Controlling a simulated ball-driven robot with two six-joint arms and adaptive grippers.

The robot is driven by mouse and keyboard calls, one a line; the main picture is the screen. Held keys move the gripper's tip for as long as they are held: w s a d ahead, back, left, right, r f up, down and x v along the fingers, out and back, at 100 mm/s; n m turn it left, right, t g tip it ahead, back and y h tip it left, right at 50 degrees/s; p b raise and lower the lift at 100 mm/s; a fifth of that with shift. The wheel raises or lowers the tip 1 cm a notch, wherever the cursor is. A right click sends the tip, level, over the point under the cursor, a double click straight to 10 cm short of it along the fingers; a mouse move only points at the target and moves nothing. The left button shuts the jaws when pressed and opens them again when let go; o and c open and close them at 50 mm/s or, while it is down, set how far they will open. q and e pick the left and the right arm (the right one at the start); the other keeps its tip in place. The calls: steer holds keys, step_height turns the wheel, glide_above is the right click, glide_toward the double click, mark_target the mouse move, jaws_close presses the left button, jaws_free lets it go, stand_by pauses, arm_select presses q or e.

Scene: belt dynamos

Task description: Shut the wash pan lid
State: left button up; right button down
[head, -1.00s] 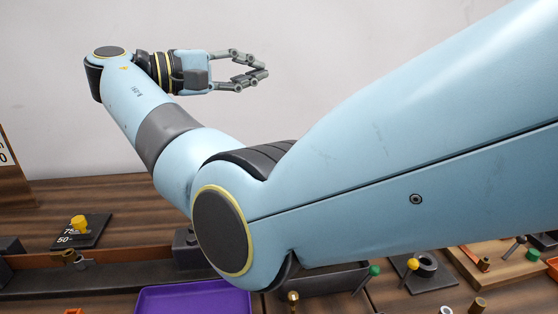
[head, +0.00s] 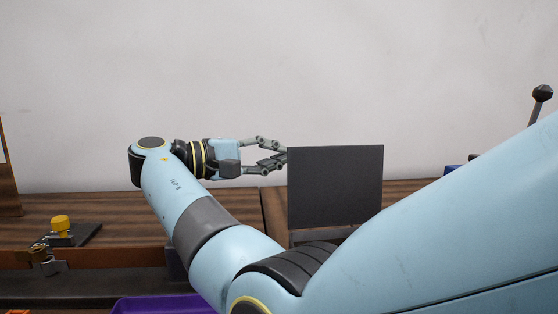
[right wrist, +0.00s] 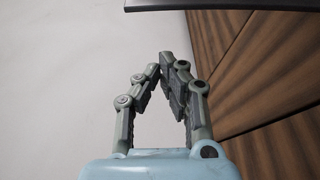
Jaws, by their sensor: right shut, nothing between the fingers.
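A dark, flat square panel, which looks like the wash pan lid (head: 336,187), stands upright at the back of the bench in the head view. Its lower part is partly hidden by my right arm, and the pan itself is not clearly seen. My right gripper (head: 284,157) is shut and empty, level with the panel's upper part at its left edge. In the right wrist view the fingertips (right wrist: 166,64) point toward a dark edge (right wrist: 215,4), probably the panel's, with a gap between. My left gripper is not in view.
A yellow knob (head: 60,225) on a dark plate stands at the left. A purple tray (head: 165,304) is at the bottom edge. A black-knobbed lever (head: 540,97) rises at the far right. A plain wall is behind the bench.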

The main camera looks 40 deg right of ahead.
mark_target(316, 154)
steer(key=s+d+p, duration=0.1)
steer(key=s+d, duration=0.1)
steer(key=s+d+p, duration=0.1)
steer(key=s+d, duration=0.1)
steer(key=d, duration=0.1)
steer(key=shift+s+d+r, duration=0.1)
steer(key=shift+s+d, duration=0.15)
steer(key=shift+s, duration=0.15)
steer(key=shift+d, duration=0.1)
